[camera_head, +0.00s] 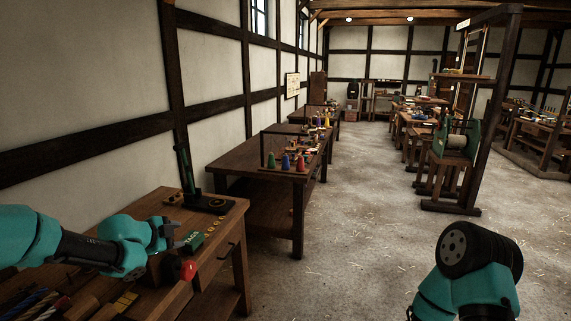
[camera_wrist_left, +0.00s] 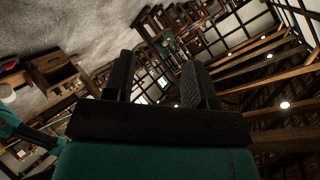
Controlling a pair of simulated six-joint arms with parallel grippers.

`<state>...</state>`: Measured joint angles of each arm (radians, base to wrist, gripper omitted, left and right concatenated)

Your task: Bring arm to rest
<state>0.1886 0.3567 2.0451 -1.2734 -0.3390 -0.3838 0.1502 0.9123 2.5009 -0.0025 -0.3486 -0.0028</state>
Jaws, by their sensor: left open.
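My left arm comes in from the left in the head view, with the left gripper (camera_head: 190,240) above the near wooden bench (camera_head: 225,222). In the left wrist view the two dark fingers of the left gripper (camera_wrist_left: 160,80) stand apart, with nothing between them but the distant room. My right arm shows as a teal and black joint at the lower right of the head view. Its gripper is out of the picture.
A green tags box (camera_head: 190,242) and a red object (camera_head: 188,269) lie close to the left gripper. A dark upright stand (camera_head: 208,203) rises at the bench's back. A second table (camera_head: 240,162) holds coloured cones. The floor (camera_head: 360,220) to the right is clear.

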